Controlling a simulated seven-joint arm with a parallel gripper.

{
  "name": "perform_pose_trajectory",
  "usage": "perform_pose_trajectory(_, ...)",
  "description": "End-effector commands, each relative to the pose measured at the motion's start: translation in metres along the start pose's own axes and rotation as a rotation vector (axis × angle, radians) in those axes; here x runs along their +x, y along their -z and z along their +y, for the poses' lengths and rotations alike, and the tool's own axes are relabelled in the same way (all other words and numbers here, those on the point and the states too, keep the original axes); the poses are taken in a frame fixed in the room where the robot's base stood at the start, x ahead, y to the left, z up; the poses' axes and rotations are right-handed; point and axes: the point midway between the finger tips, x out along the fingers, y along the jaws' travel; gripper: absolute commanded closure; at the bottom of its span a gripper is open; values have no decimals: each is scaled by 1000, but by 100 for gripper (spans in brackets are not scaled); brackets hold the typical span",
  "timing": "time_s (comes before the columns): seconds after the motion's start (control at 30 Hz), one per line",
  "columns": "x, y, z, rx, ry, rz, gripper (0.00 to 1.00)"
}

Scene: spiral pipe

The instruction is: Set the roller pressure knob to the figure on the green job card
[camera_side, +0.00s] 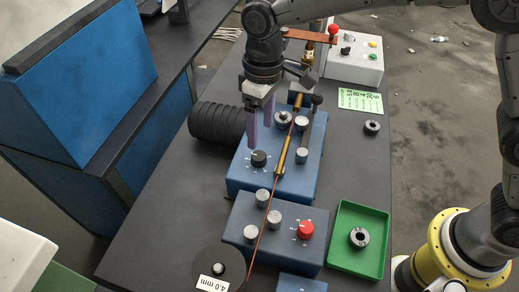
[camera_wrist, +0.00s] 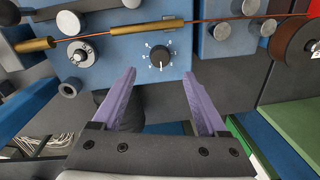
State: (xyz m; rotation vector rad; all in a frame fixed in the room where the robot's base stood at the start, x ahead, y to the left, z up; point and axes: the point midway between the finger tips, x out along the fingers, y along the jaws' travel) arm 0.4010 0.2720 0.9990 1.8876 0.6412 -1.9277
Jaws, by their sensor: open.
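A black knob (camera_side: 259,159) with a white pointer line and a printed scale sits on the blue roller block (camera_side: 283,184). In the wrist view the knob (camera_wrist: 160,57) lies just beyond my fingertips, roughly midway between them, with its line toward the bottom of the picture; the scale figures are too small to read. My gripper (camera_side: 260,149) points down with two purple fingers, open and empty; in the wrist view the fingers (camera_wrist: 159,73) stand apart on either side. I cannot tell the remaining height. The green job card (camera_side: 360,100) lies at the back right; its print is not legible.
A copper rod (camera_side: 263,225) runs over the blocks through brass tubes (camera_side: 284,155). A second blue block carries a red knob (camera_side: 306,230) and grey rollers (camera_side: 263,197). A green tray (camera_side: 342,262) holds a metal ring (camera_side: 359,237). A black ribbed cylinder (camera_side: 217,122) lies left of my gripper.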

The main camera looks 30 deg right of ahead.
Motion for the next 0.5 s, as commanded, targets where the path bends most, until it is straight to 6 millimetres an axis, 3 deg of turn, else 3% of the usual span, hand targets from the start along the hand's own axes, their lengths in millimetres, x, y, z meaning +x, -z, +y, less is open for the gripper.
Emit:
perform_pose_trajectory(0.3,58,-1,0,-1,0,-4,24)
perform_pose_trajectory(0.5,75,0,0,-1,0,0,24)
